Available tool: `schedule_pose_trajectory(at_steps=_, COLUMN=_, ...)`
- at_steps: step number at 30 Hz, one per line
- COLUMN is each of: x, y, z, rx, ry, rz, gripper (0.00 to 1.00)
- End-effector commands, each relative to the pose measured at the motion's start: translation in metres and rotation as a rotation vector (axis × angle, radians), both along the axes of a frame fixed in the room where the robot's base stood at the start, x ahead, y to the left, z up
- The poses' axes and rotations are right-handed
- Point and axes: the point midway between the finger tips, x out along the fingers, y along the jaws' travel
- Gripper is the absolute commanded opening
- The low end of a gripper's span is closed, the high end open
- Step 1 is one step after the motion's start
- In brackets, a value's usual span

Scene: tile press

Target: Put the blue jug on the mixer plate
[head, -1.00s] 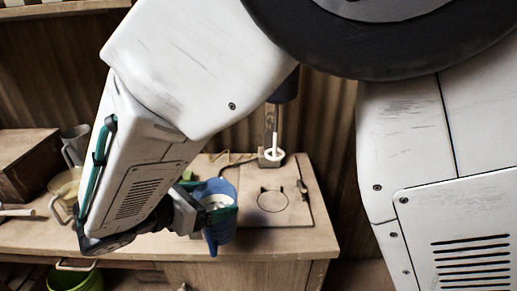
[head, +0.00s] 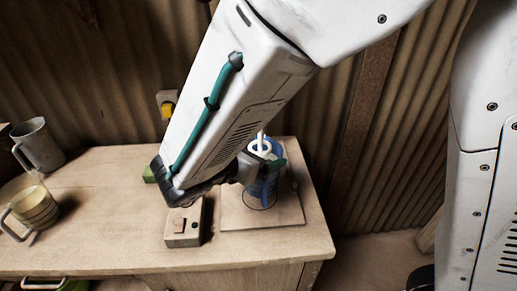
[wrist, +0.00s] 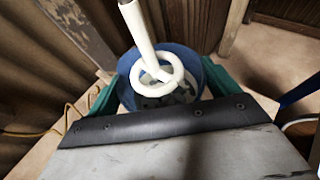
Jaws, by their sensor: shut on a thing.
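The blue jug (head: 267,186) is in my gripper (head: 262,170), partly hidden by it in the head view. The green fingers are shut on its sides. In the wrist view the jug (wrist: 188,60) stands open between the fingers, with pale, speckled contents. The mixer's white ring stirrer (head: 262,147) is at the jug's mouth; in the wrist view its ring (wrist: 158,73) overlaps the opening. The mixer plate (head: 285,215), a square board with a drawn circle, lies under the jug. I cannot tell whether the jug touches it.
A metal jug (head: 40,146) and a striped mug (head: 35,207) stand at the bench's left. A yellow knob (head: 167,108) is on the corrugated wall. The bench (head: 110,220) is clear in the middle.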

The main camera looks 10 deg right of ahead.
Motion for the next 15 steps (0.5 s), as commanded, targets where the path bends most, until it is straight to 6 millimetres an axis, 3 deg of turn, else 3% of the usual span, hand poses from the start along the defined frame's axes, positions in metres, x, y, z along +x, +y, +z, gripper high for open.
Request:
schedule_pose_trajectory(at_steps=8, x=-0.002, y=0.006, z=-0.032, rx=-0.003, ry=0.001, rz=0.009, gripper=0.22)
schedule_pose_trajectory(at_steps=15, x=-0.001, y=0.005, z=-0.033, rx=0.0, ry=-0.001, rz=0.007, gripper=0.22)
